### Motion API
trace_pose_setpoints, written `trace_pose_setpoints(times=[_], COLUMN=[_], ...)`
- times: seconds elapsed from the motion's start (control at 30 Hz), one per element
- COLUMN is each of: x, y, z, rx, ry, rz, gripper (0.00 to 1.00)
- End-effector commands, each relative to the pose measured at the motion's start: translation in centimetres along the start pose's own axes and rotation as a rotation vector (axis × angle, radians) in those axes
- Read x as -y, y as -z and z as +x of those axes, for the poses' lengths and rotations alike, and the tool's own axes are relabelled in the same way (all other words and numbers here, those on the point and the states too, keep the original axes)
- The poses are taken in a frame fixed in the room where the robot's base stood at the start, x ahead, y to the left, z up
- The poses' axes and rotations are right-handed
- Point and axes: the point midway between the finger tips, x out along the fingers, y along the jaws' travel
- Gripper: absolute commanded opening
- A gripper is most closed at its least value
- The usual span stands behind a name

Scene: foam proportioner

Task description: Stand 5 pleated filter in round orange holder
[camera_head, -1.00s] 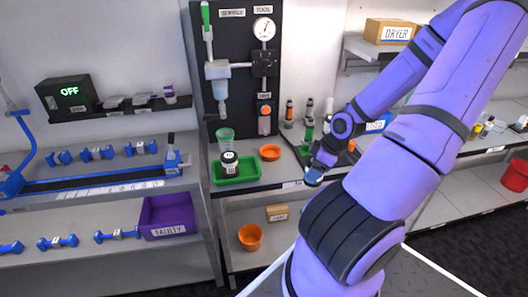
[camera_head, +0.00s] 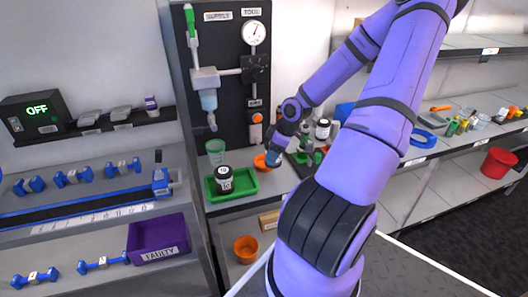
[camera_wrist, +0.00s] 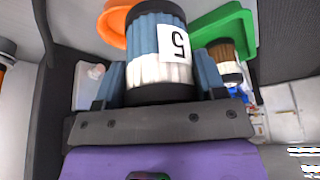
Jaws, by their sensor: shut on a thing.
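The pleated filter labelled 5 (camera_wrist: 157,48) has blue and white pleats and dark end bands. In the wrist view it stands between the fingers of my gripper (camera_wrist: 162,82), which is shut on it. The round orange holder (camera_wrist: 113,22) shows behind the filter at its upper left, partly hidden by it. In the head view my gripper (camera_head: 275,156) is right at the orange holder (camera_head: 260,163), which is mostly covered. I cannot tell whether the filter touches the holder.
A green tray (camera_head: 248,190) with a dark-topped labelled cylinder (camera_head: 223,180) stands left of the holder. A clear green-rimmed cup (camera_head: 215,150) is behind it. The dark panel with gauge (camera_head: 253,33) rises at the back. Small bottles (camera_head: 322,129) stand to the right.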

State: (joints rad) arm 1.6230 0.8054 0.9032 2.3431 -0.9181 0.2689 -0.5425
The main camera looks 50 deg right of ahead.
Motion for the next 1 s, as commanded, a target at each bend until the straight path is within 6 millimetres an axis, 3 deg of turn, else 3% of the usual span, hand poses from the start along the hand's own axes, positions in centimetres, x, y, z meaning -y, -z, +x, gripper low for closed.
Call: trace_pose_setpoints(times=[0.1, 0.3, 0.43, 0.7, 1.0], x=[-2.0, -4.0, -4.4, -4.3, -4.3], y=[1.7, 3.2, 3.3, 2.2, 2.1], z=[1.0, 1.9, 2.4, 5.1, 5.3], rx=[-0.003, -0.002, 0.000, 0.000, 0.000], ry=[0.000, 0.001, 0.001, 0.001, 0.000], rz=[-0.001, 0.000, 0.001, 0.001, 0.001], gripper=[0.39, 0.39, 0.39, 0.39, 0.39])
